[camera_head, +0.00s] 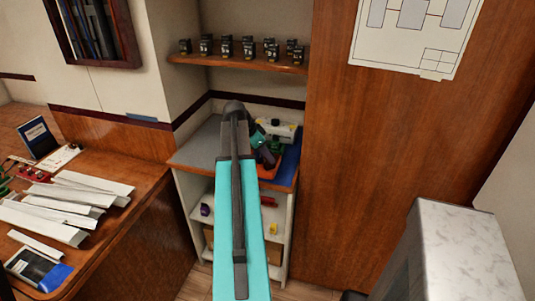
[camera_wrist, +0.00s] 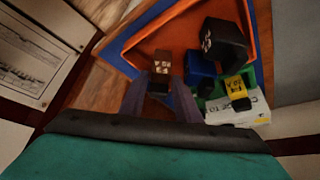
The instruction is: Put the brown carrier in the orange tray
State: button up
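The brown carrier (camera_wrist: 161,62), a small block with pale marks, is between the fingertips of my gripper (camera_wrist: 161,83) in the wrist view. The fingers converge and appear closed on its sides. It appears over or beside the near-left edge of the orange tray (camera_wrist: 150,33); I cannot tell its height. In the head view the orange tray (camera_head: 268,173) shows only partly on the cabinet top, behind my arm. The carrier cannot be made out there.
A blue surface (camera_head: 290,165) borders the tray. A shelf with several black breakers (camera_head: 226,46) hangs above.

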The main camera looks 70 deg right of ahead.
jog(key=shift+r, duration=0.2)
jog(key=b+v, duration=0.2)
jog(key=v, duration=1)
dwell(0.4)
dwell(0.6)
